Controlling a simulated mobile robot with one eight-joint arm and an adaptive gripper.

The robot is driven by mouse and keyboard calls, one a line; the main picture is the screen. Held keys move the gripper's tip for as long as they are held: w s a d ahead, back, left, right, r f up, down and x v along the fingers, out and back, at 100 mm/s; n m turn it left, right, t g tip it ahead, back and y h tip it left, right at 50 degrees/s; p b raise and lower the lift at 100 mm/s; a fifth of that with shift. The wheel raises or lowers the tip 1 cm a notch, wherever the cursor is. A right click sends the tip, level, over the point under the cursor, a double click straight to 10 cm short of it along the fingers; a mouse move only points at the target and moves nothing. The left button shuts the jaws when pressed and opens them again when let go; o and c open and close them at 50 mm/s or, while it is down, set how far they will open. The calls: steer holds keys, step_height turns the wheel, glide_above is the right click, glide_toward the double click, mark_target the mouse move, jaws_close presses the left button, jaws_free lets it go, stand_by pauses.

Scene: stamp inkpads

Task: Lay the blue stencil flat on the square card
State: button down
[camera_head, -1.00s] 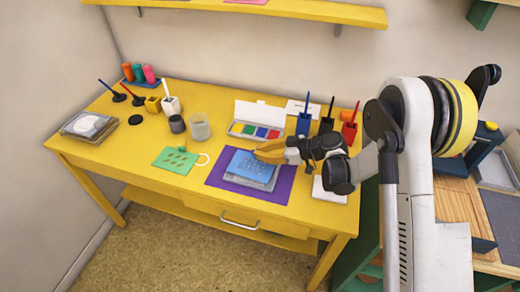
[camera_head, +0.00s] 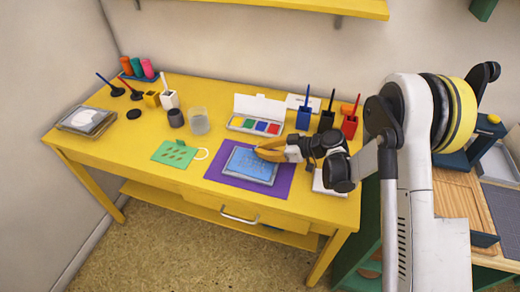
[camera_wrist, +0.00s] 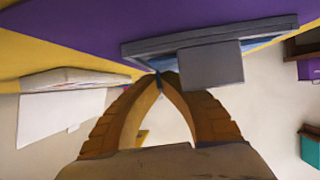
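The blue stencil (camera_head: 246,162) lies over a square grey-edged piece (camera_head: 237,176) on the purple mat (camera_head: 218,173). It looks flat, with a grey border showing around it. I cannot tell whether this piece is the square card. My gripper (camera_head: 262,152) reaches in from the right at the stencil's upper right edge. In the wrist view its fingertips (camera_wrist: 162,76) meet on a thin blue bit at the grey slab (camera_wrist: 190,50). A grey block (camera_wrist: 212,66) on the slab's near side hides part of the blue.
A paint box (camera_head: 255,115) and brush holders (camera_head: 304,118) stand behind. Cups (camera_head: 199,124) stand further left. The front left of the desk is clear.

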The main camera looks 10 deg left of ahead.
steer(key=shift+f, duration=0.2)
stand_by(0.5)
steer(key=c, duration=1.5)
jaws_free()
steer(key=shift+c, duration=0.2)
steer(key=v, duration=1.2)
